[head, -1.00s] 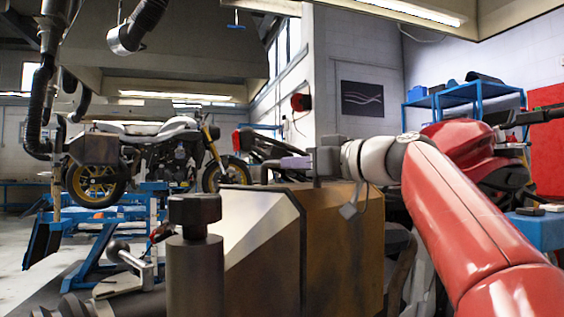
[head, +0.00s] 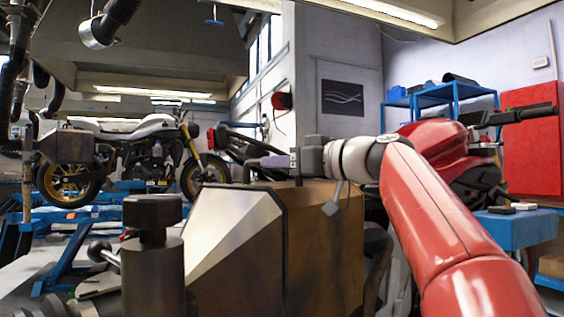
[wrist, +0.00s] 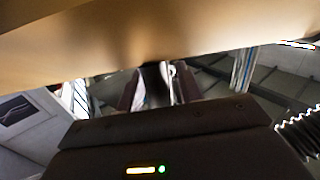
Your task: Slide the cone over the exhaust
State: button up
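A grey metal cone (head: 98,32) hangs at the end of a black corrugated hose at the upper left of the head view. It is well to the left of my gripper (head: 266,161), with clear space between them. My gripper reaches left above a large brown and pale metal box (head: 325,235); its fingers look grey-purple and small. In the wrist view, the dark gripper body fills the bottom and a tan surface crosses the top. The fingertips are too unclear to tell open from shut. I cannot make out the exhaust with certainty.
A white motorcycle (head: 150,140) stands on a blue lift at the left. A dark capped post (head: 153,255) stands close in front. A red motorcycle (head: 440,150) is behind my arm at the right. A blue shelf (head: 440,100) and red cabinet (head: 532,140) stand farther back.

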jog(key=b+v, duration=0.1)
jog(key=v, duration=0.6)
jog(key=shift+s+d, duration=0.25)
jog(key=shift+d, duration=0.05)
